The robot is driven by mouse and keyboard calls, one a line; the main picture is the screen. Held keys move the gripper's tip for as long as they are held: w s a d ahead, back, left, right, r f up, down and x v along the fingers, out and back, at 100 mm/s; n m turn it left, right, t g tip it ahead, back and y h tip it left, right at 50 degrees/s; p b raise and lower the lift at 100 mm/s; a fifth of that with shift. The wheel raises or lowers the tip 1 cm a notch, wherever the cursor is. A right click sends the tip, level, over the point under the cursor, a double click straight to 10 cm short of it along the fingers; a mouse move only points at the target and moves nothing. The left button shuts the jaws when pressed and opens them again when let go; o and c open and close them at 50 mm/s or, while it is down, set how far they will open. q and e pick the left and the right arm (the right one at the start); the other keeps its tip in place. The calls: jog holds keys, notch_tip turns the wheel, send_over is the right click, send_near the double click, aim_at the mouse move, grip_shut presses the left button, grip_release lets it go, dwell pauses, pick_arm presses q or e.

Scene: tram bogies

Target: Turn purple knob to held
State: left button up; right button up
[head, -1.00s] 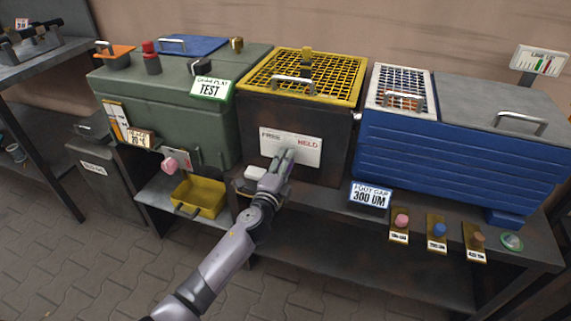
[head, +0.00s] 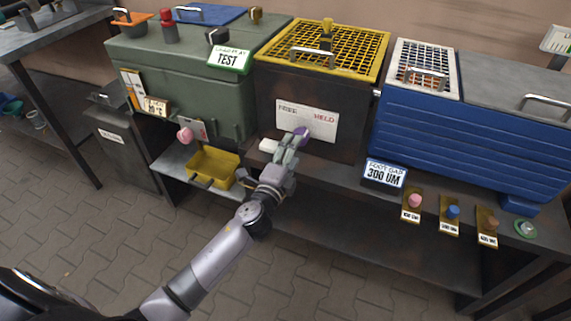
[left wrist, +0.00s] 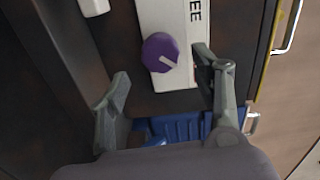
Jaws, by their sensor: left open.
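The purple knob (head: 300,131) sits on a white plate (head: 321,126) marked FREE and HELD, on the front of the dark box with the yellow grid top. The word HELD is out of sight there. My left gripper (head: 292,142) is just in front of the knob and partly covers it in the head view. My right gripper is not in view.
A green box (head: 185,95) with a pink knob (head: 185,136) stands left, a blue ribbed box (head: 470,140) right. Below are a yellow bin (head: 226,163), a 300 UM sign (head: 384,173) and small coloured knobs on brass plates (head: 449,213).

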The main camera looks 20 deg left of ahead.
pick_arm(q)
jog(key=shift+s+a, duration=0.1)
jog(key=shift+s, duration=2.6)
